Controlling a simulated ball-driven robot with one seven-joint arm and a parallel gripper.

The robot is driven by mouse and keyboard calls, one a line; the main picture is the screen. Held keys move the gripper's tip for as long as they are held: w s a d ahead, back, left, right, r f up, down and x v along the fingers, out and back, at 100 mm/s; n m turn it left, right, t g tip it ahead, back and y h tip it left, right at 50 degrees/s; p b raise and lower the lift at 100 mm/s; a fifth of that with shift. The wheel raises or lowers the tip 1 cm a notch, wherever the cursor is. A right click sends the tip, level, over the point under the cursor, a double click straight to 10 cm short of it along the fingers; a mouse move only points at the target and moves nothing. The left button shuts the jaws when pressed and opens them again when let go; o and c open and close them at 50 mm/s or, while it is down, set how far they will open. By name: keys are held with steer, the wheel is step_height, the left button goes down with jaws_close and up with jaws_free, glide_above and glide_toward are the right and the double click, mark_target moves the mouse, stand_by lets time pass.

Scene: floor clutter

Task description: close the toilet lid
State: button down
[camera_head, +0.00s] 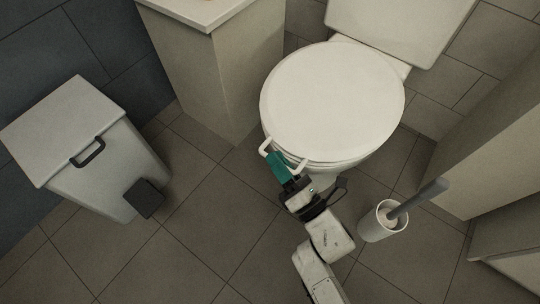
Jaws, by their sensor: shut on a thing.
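The toilet (345,172) stands at the top centre. Its white oval lid (332,100) is down over the bowl, flat or nearly flat. I cannot tell whether a small gap is left under its front edge. My gripper (284,153), with a teal body and white fingers, is at the lid's lower-left front edge. Its fingers are shut on the lid's edge there, spread along the rim. The exact contact under the rim is hidden.
A lidded bin (110,160) with a dark handle and pedal stands at the left. A cabinet (222,80) is left of the toilet. A toilet brush holder (382,222) stands close to the right of my arm. Tiled floor (190,245) is clear at lower left.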

steer(key=shift+d+f, duration=0.1)
steer(key=shift+f, duration=0.1)
steer(key=c, duration=1.2)
jaws_free()
steer(key=shift+o, duration=0.2)
steer(key=p+v, duration=0.2)
steer(key=v, duration=0.8)
steer(key=shift+s+d+p, duration=0.25)
steer(key=shift+s+p, duration=0.05)
steer(key=shift+f, duration=0.1)
